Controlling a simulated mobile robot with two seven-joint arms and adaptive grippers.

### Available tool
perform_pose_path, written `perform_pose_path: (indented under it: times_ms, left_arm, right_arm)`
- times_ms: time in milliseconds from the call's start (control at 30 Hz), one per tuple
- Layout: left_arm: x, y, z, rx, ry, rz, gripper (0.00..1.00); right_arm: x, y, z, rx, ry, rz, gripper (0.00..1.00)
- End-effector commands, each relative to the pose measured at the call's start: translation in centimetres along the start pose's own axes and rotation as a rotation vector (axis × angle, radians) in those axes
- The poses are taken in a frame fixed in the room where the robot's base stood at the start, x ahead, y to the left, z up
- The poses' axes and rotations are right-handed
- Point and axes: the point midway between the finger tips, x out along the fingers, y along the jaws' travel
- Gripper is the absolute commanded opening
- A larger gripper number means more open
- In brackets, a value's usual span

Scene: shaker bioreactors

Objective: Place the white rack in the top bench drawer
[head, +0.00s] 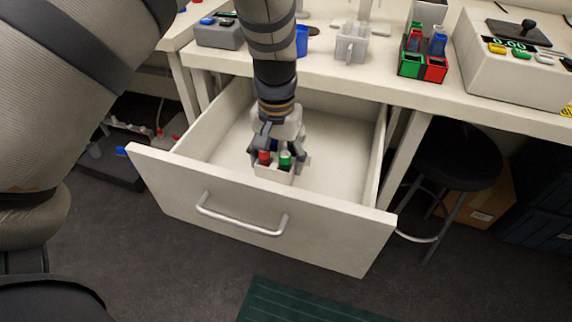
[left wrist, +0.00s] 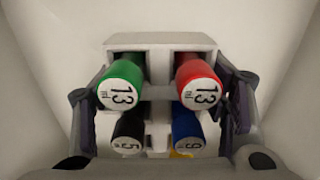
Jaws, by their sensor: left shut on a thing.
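The white rack (head: 273,174) is inside the open top bench drawer (head: 330,235), near its front panel. It holds tubes with red, green and blue caps in the head view. The left wrist view shows the rack (left wrist: 160,40) with green, red, black and blue caps marked with numbers. My left gripper (head: 278,160) points down into the drawer, its fingers shut on the rack's two sides; the gripper also shows in the left wrist view (left wrist: 163,100). I cannot tell whether the rack touches the drawer floor. My right gripper is not in view.
The drawer floor around the rack is clear. On the bench stand a clear container (head: 350,45), green and red holders (head: 412,64) and a white device (head: 520,65). A black stool (head: 455,155) is at the right. A green mat (head: 300,302) lies on the floor.

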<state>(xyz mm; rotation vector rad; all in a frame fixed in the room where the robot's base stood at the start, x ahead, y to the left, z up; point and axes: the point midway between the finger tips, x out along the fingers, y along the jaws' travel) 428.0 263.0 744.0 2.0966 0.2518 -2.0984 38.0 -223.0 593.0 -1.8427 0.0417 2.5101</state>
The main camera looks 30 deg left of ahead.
Motion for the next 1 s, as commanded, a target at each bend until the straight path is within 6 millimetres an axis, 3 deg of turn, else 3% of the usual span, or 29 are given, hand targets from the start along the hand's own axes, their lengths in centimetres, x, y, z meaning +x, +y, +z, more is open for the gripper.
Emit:
perform_pose_path:
  times_ms: [300,633,667,700,733,1000]
  left_arm:
    - [4.7,0.1,0.0,-0.001,-0.001,0.001,0.36]
    - [4.9,0.1,-0.1,0.000,0.003,0.002,0.36]
    - [4.8,0.1,-0.1,0.000,0.003,0.002,0.73]
    - [4.8,0.1,-0.1,0.000,0.003,0.002,0.83]
    - [4.8,0.1,-0.1,0.000,0.003,0.002,0.87]
    - [4.8,0.1,-0.1,0.000,0.003,0.001,0.87]
  right_arm:
    - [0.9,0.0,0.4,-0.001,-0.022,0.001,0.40]
    - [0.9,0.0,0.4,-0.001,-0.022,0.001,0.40]
    - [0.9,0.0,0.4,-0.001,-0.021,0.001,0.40]
    - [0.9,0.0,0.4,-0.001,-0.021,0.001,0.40]
    - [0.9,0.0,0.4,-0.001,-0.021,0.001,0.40]
    - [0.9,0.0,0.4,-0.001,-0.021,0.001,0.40]
